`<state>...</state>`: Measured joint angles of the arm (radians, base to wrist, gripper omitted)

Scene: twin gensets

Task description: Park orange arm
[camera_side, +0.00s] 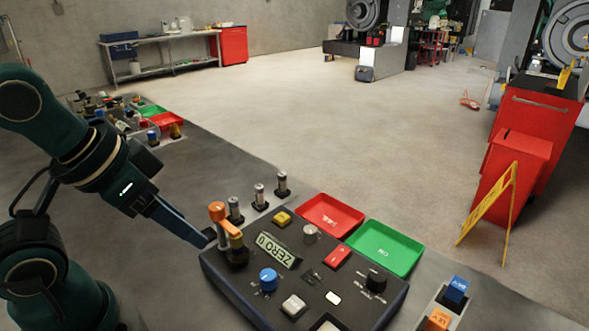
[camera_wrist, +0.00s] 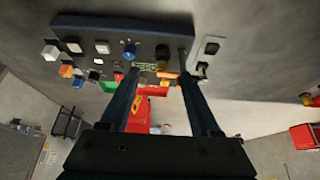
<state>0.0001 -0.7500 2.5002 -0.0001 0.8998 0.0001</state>
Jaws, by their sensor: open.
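The orange arm (camera_side: 224,220) is a bent orange lever with a rounded knob on top, standing on a dark base at the left end of the dark control panel (camera_side: 222,278). In the wrist view an orange piece (camera_wrist: 168,75), probably this arm, shows near the right finger. My gripper (camera_side: 204,240) is open, its fingers pointing down and right beside the panel's left end, close to the orange arm. In the wrist view my gripper (camera_wrist: 158,60) has two separated fingers with nothing clearly held between them. Contact with the arm cannot be told.
A display reading "ZERO 0" (camera_side: 275,250), a blue knob (camera_side: 269,279) and several buttons sit on the panel. Several metal posts (camera_side: 259,196) stand behind it. A red tray (camera_side: 330,215) and a green tray (camera_side: 384,247) lie at its far side. Open floor lies beyond.

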